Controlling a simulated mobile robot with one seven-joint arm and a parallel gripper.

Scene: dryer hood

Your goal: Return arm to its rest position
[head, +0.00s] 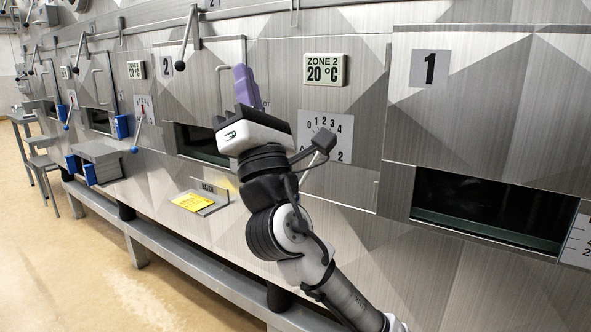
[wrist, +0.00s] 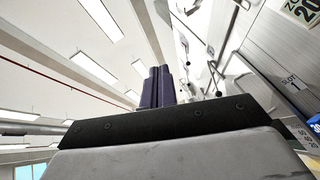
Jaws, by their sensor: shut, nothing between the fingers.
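My gripper (head: 245,86) is raised in front of the grey metal dryer hood wall (head: 452,150), left of the ZONE 2 display in the head view. Its purple fingers point up and sit together, with nothing between them. In the wrist view the shut fingers (wrist: 157,86) stand against the white ceiling and its lights. My arm reaches up from the bottom of the head view and hides part of the wall and of a dial plate.
A ZONE 2 display (head: 325,70) reads 20 °C. A dark opening (head: 490,208) lies below panel 1, another (head: 200,143) below panel 2. Black levers (head: 191,38) stick out from the wall. A yellow label (head: 192,203) sits on a ledge. The floor (head: 110,290) at lower left is clear.

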